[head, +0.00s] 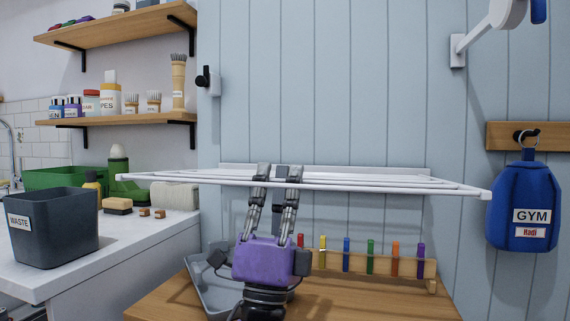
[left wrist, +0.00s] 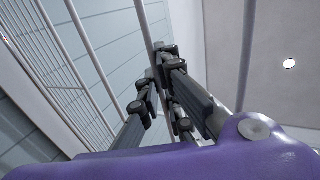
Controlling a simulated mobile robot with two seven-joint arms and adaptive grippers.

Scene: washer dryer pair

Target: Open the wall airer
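The white wall airer (head: 400,183) is folded out from the blue panelled wall and stands about level, its bars seen nearly edge-on in the head view. Its bars and wire grid also show in the left wrist view (left wrist: 91,52). My left gripper (head: 278,174), with a purple body, reaches up from below to the airer's front rail, left of its middle. Its dark fingers (left wrist: 160,72) look closed around a rail, though the exact contact is partly hidden. My right gripper is in neither view.
Below the airer is a wooden surface (head: 370,300) with a rack of coloured pegs (head: 371,256) and a grey tray (head: 203,290). A waste bin (head: 55,245) stands on the left counter. A blue gym bag (head: 523,200) hangs at right. Shelves are upper left.

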